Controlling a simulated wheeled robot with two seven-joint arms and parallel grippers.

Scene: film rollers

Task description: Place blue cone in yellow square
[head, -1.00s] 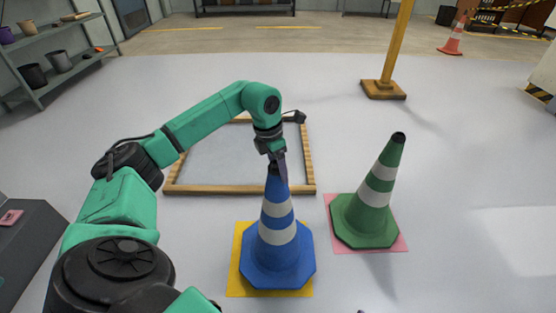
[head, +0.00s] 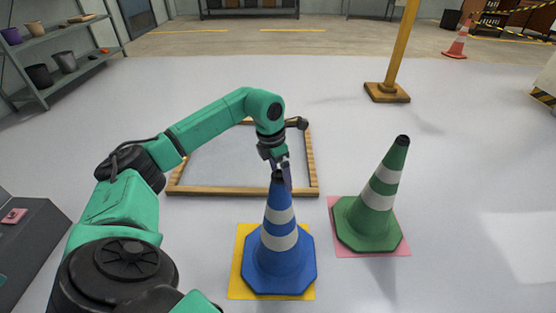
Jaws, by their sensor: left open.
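The blue cone (head: 279,253) with white bands stands upright on the yellow square (head: 238,285). Its base covers most of the square and reaches slightly past the square's right edge. My left gripper (head: 281,176) is at the cone's tip, open, with its fingers around or beside the tip; I cannot tell whether they touch it. My right gripper is not in view.
A green cone (head: 372,208) stands on a pink square (head: 402,244) to the right. A wooden frame (head: 240,191) lies on the floor behind the blue cone. A yellow post (head: 397,50) stands farther back. Shelves (head: 62,70) stand at the left.

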